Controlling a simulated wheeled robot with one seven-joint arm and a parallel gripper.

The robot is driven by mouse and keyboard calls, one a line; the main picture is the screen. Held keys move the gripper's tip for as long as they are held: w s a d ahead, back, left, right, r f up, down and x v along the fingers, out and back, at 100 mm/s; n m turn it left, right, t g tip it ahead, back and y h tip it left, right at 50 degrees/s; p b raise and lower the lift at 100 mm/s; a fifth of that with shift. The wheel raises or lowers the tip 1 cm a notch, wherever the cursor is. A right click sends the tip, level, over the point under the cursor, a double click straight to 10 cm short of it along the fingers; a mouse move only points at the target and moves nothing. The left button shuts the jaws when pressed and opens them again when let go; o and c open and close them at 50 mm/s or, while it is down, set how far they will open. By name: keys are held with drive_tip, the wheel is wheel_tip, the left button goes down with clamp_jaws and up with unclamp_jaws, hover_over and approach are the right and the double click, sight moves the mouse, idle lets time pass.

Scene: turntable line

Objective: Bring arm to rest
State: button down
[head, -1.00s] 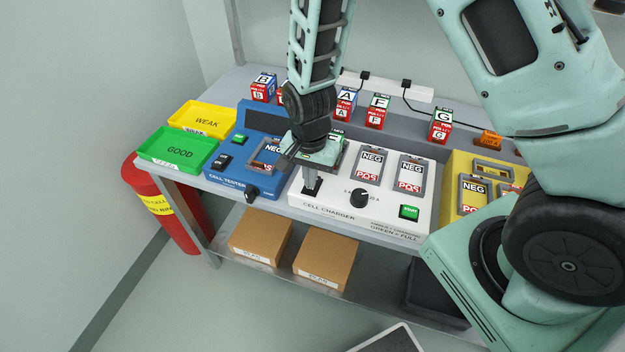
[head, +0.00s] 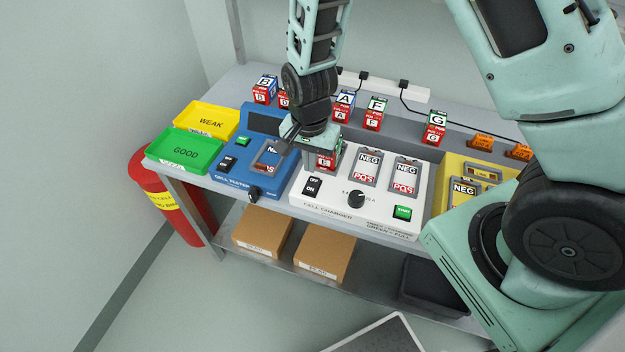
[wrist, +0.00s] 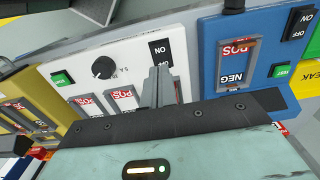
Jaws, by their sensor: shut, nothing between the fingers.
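My gripper (head: 306,155) points down above the left part of the white cell charger (head: 335,209), close to the blue cell tester (head: 228,181). In the wrist view my gripper's fingers (wrist: 159,84) are together with nothing between them. The charger's OFF/ON switch (head: 312,186) is in plain sight, and the fingers are apart from it in the head view. A cell marked E (head: 326,159) stands in the charger's left bay, partly hidden by my gripper. The other two charger bays (head: 368,165) look empty.
Green GOOD (head: 184,152) and yellow WEAK (head: 207,121) trays sit at the table's left end. Several lettered cells, such as A (head: 344,106) and G (head: 434,128), stand along the back. A yellow device (head: 450,175) is right of the charger. Boxes (head: 262,231) lie on the lower shelf.

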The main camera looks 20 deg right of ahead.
idle(0.3)
drive_tip(key=s+a+r+n+y+b, duration=0.1)
drive_tip(key=s+a+r+n, duration=0.65)
drive_tip(key=r, duration=0.25)
drive_tip(key=s+d+r+n+b, duration=0.1)
drive_tip(key=s+r+n, duration=0.6)
drive_tip(key=s, duration=0.5)
drive_tip(key=shift+s+r+n, duration=0.3)
drive_tip(key=shift+n, duration=0.85)
